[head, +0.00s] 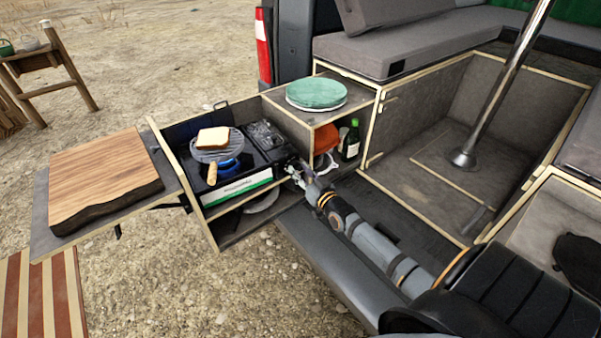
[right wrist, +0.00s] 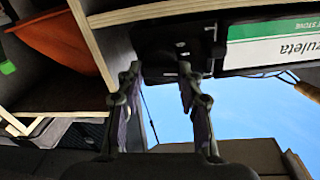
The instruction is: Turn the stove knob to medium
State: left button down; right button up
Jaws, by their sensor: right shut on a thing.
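The camp stove (head: 236,187) stands in the pull-out kitchen box and has a green and white label on its front. A blue flame (head: 229,166) shows under a round grill pan (head: 210,155) with a slice of bread (head: 213,138) on it. My right gripper (head: 297,172) is at the right end of the stove front. In the right wrist view its fingers (right wrist: 160,76) are shut on the stove knob, at the dark panel (right wrist: 170,30) beside the label. The knob is mostly hidden, so its setting cannot be read. My left gripper is not in view.
Green plates (head: 316,92) sit on the cabinet right of the stove, above a shelf with a dark green bottle (head: 351,141) and an orange item (head: 325,138). A wooden board (head: 105,178) lies on a side shelf at left. A metal pole (head: 505,80) stands in the van.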

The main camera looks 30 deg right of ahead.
jog(key=shift+m, duration=1.2)
jog(key=o, duration=1.2)
jog(key=shift+c, duration=0.2)
jog(key=shift+s, duration=0.1)
jog(key=s, duration=1.1)
jog(key=shift+s, duration=0.4)
jog(key=shift+a, duration=0.1)
